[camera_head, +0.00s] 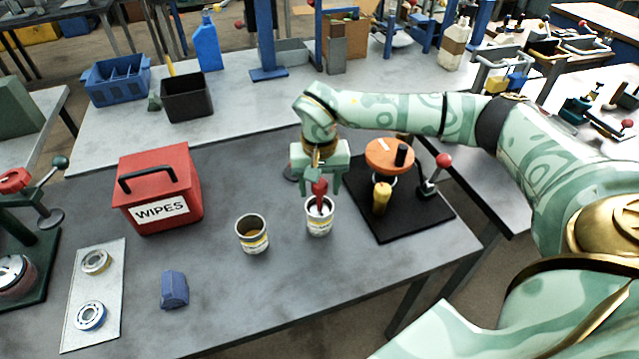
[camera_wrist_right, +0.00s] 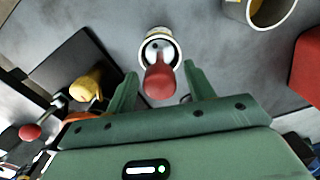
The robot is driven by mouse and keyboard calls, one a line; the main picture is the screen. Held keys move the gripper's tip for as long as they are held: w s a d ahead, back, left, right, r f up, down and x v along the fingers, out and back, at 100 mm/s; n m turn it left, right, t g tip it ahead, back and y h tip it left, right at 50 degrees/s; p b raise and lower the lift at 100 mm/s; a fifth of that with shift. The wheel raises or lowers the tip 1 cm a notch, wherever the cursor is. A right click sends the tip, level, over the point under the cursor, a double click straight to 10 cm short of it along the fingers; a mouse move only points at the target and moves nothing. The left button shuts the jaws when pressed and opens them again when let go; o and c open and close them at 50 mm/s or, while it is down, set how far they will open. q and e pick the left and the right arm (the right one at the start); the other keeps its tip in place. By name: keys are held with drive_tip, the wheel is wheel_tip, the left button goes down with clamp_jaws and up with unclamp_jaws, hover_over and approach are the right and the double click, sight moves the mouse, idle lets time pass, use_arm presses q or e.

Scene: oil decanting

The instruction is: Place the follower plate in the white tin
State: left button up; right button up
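The white tin (camera_head: 319,228) stands upright on the grey table, and it also shows in the right wrist view (camera_wrist_right: 174,32). The follower plate's red handle (camera_head: 320,187) rises from the tin's mouth; the handle shows large in the wrist view (camera_wrist_right: 159,82). A pale disc with a dark spot (camera_wrist_right: 158,50) shows inside the rim; its depth is hard to tell. My right gripper (camera_head: 323,187) is above the tin. Its fingers are spread on both sides of the red handle, with gaps visible in the wrist view (camera_wrist_right: 160,75). My left gripper is out of view.
A second open tin (camera_head: 252,241) stands left of the white tin. A black board (camera_head: 410,222) with an orange-topped device (camera_head: 389,155) is to the right. A red wipes box (camera_head: 160,180), blue block (camera_head: 174,290) and grey plate with two rings (camera_head: 101,290) are left.

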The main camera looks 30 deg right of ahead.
drive_tip(key=shift+r, duration=0.1)
wheel_tip(320, 180, up, 12)
drive_tip(key=p, duration=0.2)
